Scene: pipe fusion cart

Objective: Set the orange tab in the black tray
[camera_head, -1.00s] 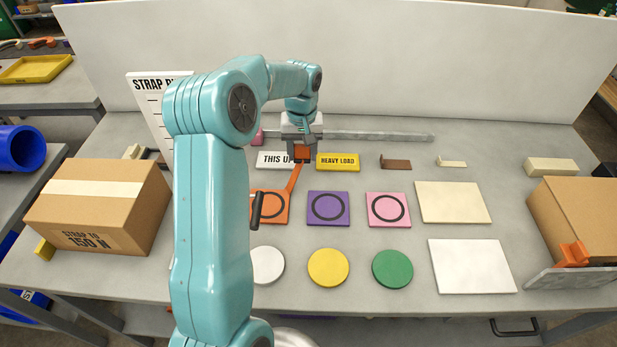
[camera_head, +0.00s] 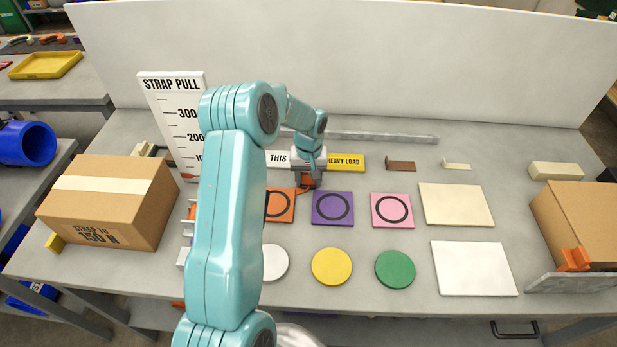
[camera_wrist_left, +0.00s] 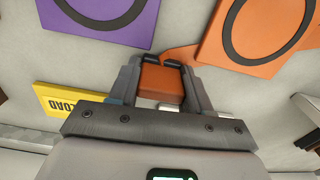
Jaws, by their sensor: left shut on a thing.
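My left gripper (camera_head: 308,183) is shut on the orange tab (camera_wrist_left: 161,84), just above the table behind the gap between the orange and purple squares. In the left wrist view the tab sits between the two fingers (camera_wrist_left: 161,75), and an orange tail (camera_wrist_left: 181,55) runs from it toward the orange square. In the head view the tab (camera_head: 307,179) is small and partly covered by the fingers. My right gripper is not in view.
Squares with black rings, orange (camera_head: 284,205), purple (camera_head: 333,208) and pink (camera_head: 392,210), lie in front of the gripper. White, yellow (camera_head: 332,266) and green (camera_head: 395,268) discs lie nearer. Cardboard boxes stand left (camera_head: 108,202) and right (camera_head: 580,215). A yellow label (camera_head: 346,162) is behind.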

